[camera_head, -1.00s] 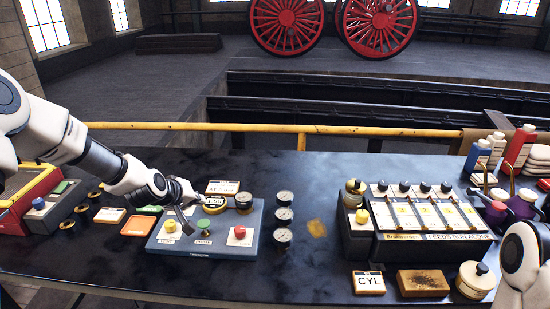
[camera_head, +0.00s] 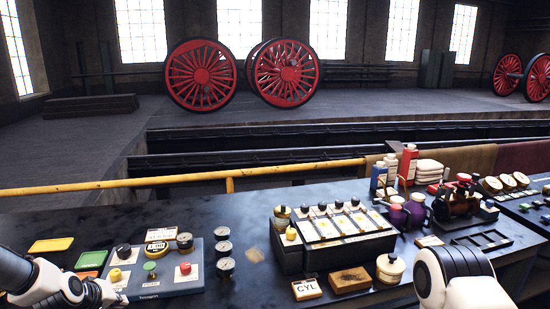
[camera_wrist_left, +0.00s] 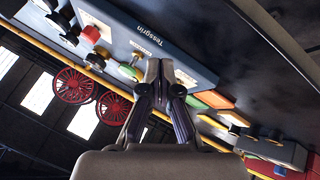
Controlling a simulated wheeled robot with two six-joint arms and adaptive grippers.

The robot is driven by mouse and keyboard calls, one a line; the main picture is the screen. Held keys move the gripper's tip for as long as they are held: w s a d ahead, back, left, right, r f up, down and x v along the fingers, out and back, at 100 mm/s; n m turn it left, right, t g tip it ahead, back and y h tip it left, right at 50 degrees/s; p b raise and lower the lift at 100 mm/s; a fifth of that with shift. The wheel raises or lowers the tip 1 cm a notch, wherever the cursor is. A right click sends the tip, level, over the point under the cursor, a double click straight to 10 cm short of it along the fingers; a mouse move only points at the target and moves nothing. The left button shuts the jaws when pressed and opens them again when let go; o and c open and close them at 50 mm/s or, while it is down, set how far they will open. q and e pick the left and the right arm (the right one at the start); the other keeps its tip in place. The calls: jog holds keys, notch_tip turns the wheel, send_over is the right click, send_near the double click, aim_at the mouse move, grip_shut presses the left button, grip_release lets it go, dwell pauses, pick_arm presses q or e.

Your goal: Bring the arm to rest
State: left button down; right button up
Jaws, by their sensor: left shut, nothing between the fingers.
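My left arm reaches in at the lower left of the head view, white with dark joints. Its left gripper (camera_head: 118,297) is at the near left corner of the blue-grey control panel (camera_head: 168,284). In the wrist view the dark fingers of this gripper (camera_wrist_left: 160,70) are together and hold nothing; the panel's edge (camera_wrist_left: 178,55) lies beyond them. I cannot tell whether the fingertips touch the panel. The panel carries a yellow, a green and a red button. A white link of my right arm shows at the lower right of the head view, but its gripper does not.
Gauges (camera_head: 224,248) stand right of the panel. Farther right are a feed box (camera_head: 290,262), a CYL card (camera_head: 306,289), a brown block (camera_head: 349,280) and a white pot (camera_head: 390,268). Coloured trays (camera_head: 50,245) lie behind the gripper. A yellow rail (camera_head: 200,182) runs behind the table.

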pick_arm(q)
jog(key=s+d+f+m+g, duration=0.1)
jog(key=s+d+f+g, duration=0.25)
jog(key=s+f, duration=0.5)
jog(key=s+d+f+m+g, duration=0.2)
jog(key=s+d+f, duration=0.3)
jog(key=s+f, duration=0.3)
jog(key=s+d+f+m+g, duration=0.1)
jog(key=s+d+f+m, duration=0.1)
jog(key=s, duration=0.7)
jog(key=s+d+f+m+g, duration=0.1)
jog(key=s+d+f+m, duration=0.1)
jog(key=s, duration=0.7)
jog(key=shift+s+d+f, duration=0.25)
jog(key=shift+d+f, duration=0.05)
jog(key=shift+f, duration=0.2)
jog(key=shift+g+y, duration=0.25)
jog(key=shift+y, duration=0.05)
